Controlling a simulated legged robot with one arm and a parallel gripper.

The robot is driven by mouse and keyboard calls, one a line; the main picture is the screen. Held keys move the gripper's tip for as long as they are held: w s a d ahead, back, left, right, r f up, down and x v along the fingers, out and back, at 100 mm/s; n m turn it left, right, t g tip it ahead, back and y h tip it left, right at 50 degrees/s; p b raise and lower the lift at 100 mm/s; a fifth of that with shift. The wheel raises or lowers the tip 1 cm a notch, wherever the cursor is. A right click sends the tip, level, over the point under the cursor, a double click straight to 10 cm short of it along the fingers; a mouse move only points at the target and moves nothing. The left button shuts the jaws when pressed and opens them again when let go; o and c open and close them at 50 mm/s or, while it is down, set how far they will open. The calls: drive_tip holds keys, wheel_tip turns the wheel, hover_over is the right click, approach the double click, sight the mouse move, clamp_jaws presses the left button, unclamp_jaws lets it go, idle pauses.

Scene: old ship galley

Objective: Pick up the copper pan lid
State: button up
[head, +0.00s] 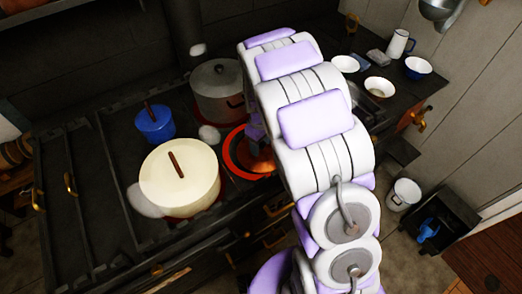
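A round orange-red copper-coloured piece (233,163) lies on the dark stove top in the middle of the head view, just left of my arm. It has a bright rim and a darker middle, and its right side is hidden by my arm. I cannot tell whether it is the lid alone or a pan with its lid. My gripper (259,149) is mostly hidden behind my arm. A small purple and dark part of it shows over this piece. I cannot tell whether it touches it or whether its fingers are open.
A cream lidded pot (200,190) stands close at front left. A grey lidded pot (220,105) is behind. A blue pot (155,127) stands farther left. A jug (398,45) and several bowls sit at right. A white bucket (403,194) is on the floor.

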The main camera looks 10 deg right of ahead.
drive_tip(key=shift+s+f, duration=0.2)
drive_tip(key=c, duration=0.6)
drive_tip(key=shift+r, duration=0.1)
drive_tip(key=shift+c, duration=0.2)
